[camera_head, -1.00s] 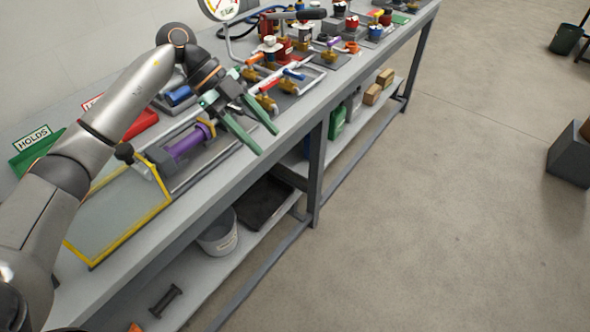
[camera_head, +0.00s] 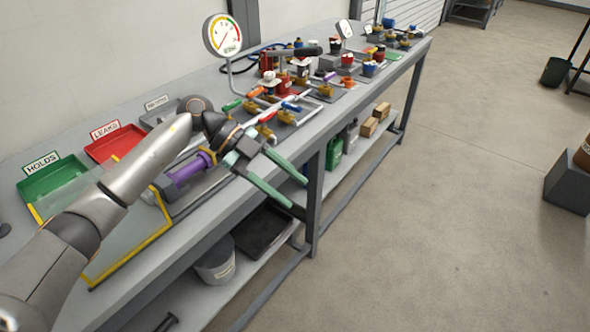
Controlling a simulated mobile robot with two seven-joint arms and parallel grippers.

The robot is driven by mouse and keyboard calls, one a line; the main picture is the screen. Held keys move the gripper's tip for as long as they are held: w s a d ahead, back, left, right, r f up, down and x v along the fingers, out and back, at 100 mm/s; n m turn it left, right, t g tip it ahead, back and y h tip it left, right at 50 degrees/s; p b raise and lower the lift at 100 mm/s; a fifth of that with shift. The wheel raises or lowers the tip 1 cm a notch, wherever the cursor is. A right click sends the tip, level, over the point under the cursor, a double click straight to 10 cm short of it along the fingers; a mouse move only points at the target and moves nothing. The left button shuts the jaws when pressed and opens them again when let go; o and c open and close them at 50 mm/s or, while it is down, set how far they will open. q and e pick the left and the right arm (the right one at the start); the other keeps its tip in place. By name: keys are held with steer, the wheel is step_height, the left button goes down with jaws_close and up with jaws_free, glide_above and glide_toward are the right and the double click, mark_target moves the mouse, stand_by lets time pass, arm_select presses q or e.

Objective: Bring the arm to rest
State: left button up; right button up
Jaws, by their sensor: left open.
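My left arm (camera_head: 135,172) comes in from the lower left and reaches over the workbench. My left gripper (camera_head: 298,195) has its two green fingers spread apart with nothing between them. It hangs at the bench's front edge, pointing to the lower right. A purple cylinder (camera_head: 188,172) in a fixture with a yellow-edged clear panel (camera_head: 130,245) lies just left of the gripper; my arm hides part of it. My right gripper does not show.
Valves and pipe fittings (camera_head: 285,105) crowd the bench beyond the gripper, with a pressure gauge (camera_head: 222,36) behind. Green (camera_head: 48,180) and red (camera_head: 112,145) trays stand at the back left. A lower shelf holds a bucket (camera_head: 214,262).

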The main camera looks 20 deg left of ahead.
arm_select(q)
steer(key=s+d+n+t+h+p, duration=0.1)
steer(key=d+n+t+h, duration=0.4)
steer(key=d+t+h, duration=0.35)
steer(key=s+a+f+n+t+y+p, duration=0.1)
steer(key=a+f+n+t+y, duration=0.25)
steer(key=f+n+y, duration=0.3)
steer(key=s+a+f+n+t+y, duration=0.2)
steer(key=a+f+n+t+y, duration=0.1)
steer(key=f+n+t+y, duration=0.3)
steer(key=s+a+f+n+g+y, duration=0.1)
steer(key=s+f+n+g+y, duration=0.1)
steer(key=s+f+g, duration=0.2)
steer(key=s+a+f+n+g+y+p, duration=0.1)
steer(key=s+f+g, duration=0.3)
steer(key=s+f, duration=0.7)
steer(key=shift+s+a+f+n+y, duration=0.3)
steer(key=shift+s+a+n+y, duration=0.15)
steer(key=shift+y, duration=0.45)
